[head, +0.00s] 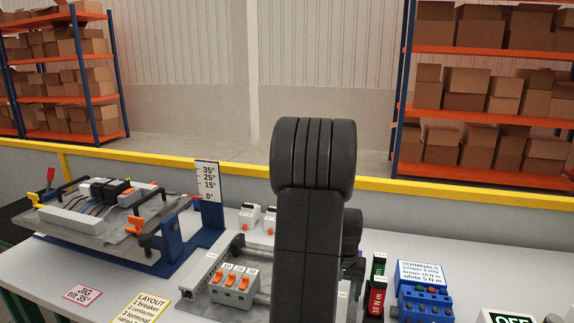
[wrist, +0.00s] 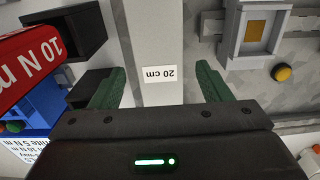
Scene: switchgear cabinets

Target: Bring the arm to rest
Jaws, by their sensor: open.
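My arm (head: 314,200) rises dark and upright in the middle of the head view and hides part of the bench. My gripper (wrist: 158,84) shows in the wrist view with its two green fingers spread wide apart. In the head view the gripper is mostly hidden by the arm.
A red "10 N m" block (wrist: 30,62) and a black open box (wrist: 66,32) are left of the fingers. A grey device (wrist: 254,34) and yellow button (wrist: 282,72) are right. A tilted jig (head: 95,215), breakers (head: 233,285) and blue terminals (head: 425,303) stand on the bench.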

